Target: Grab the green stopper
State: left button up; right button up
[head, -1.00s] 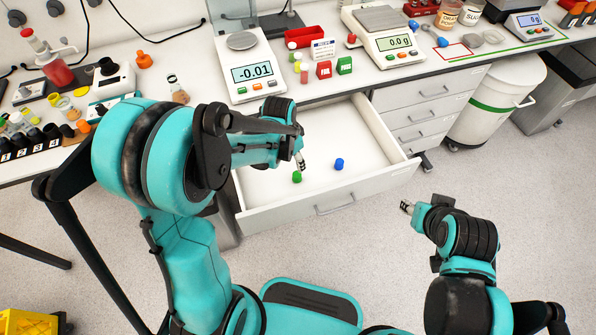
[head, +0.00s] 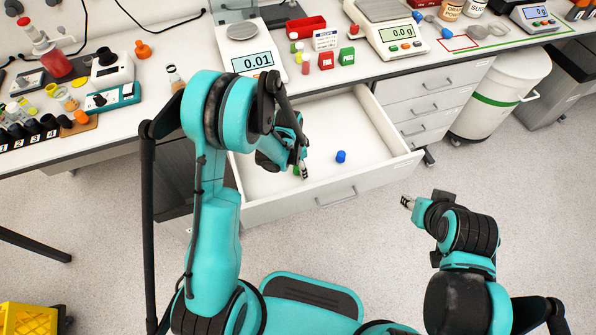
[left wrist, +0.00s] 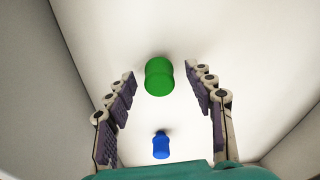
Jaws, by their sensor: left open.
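The green stopper (left wrist: 159,77) lies on the white floor of the open drawer (head: 262,182). In the left wrist view it sits between and just beyond the fingertips of my left gripper (left wrist: 160,82), which is open and touches neither side of it. In the head view the left gripper (head: 302,170) mostly hides the green stopper (head: 296,171). A blue stopper (head: 341,156) lies in the drawer to the right; in the left wrist view it shows below the green one (left wrist: 161,146). My right gripper (head: 407,202) hangs outside the drawer, over the floor; its jaws are too small to judge.
The drawer's front wall (head: 330,192) and side walls surround the stoppers. On the counter above stand a balance (head: 250,55) reading 0.01, a second balance (head: 398,35), a red bin (head: 305,27) and red and green blocks. The rest of the drawer floor is clear.

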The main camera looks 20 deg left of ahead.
pick_arm(q)
jog(key=c, duration=1.1)
jog(key=shift+c, duration=0.2)
